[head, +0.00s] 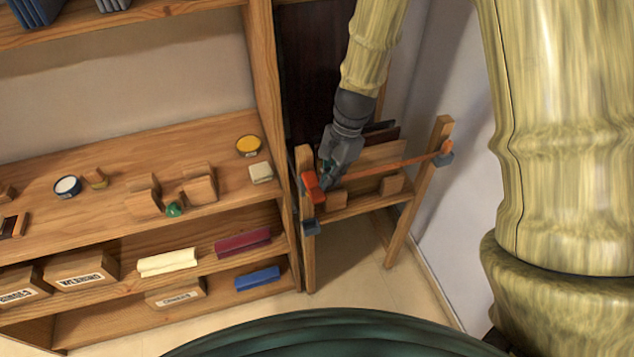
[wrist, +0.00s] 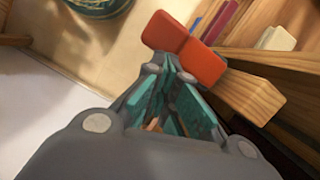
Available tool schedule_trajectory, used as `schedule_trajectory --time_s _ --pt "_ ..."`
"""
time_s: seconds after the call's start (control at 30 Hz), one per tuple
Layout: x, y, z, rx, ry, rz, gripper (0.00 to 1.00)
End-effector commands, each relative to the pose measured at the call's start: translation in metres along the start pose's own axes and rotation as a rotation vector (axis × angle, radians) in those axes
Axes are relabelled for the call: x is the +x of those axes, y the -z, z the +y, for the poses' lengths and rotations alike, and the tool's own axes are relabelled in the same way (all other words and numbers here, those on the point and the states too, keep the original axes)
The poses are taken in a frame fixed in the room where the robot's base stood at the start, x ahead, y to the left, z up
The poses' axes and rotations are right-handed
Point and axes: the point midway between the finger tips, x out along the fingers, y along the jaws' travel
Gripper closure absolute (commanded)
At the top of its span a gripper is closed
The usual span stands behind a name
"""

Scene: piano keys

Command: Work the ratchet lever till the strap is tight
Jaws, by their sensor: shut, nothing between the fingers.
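The orange-red ratchet lever (head: 313,187) is at the top of the left post of a wooden stand (head: 307,240). An orange strap (head: 390,167) runs from there to the right post. My gripper (head: 326,178) is at the left post, beside the lever. In the wrist view, the lever (wrist: 185,48) lies just beyond my gripper (wrist: 172,65), whose teal fingers are closed together with nothing between them. I cannot tell whether the fingertips touch the lever. My gripper hides part of the strap near the left post.
Wooden shelves (head: 110,225) with boxes, tins and coloured blocks stand left of the stand. A white wall (head: 470,130) is close on its right. The post end (wrist: 255,95) sits right of the fingers in the wrist view. Floor (head: 355,270) is open in front.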

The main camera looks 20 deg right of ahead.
Motion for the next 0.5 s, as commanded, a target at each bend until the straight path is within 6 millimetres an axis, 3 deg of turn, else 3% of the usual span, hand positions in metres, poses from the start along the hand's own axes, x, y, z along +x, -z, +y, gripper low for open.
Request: schedule_trajectory --time_s 0.3,0.5 --pt "0.0 0.0 0.0 -0.001 0.0 0.0 1.0" --pt "-0.018 0.0 -0.001 -0.003 0.001 0.001 1.0"
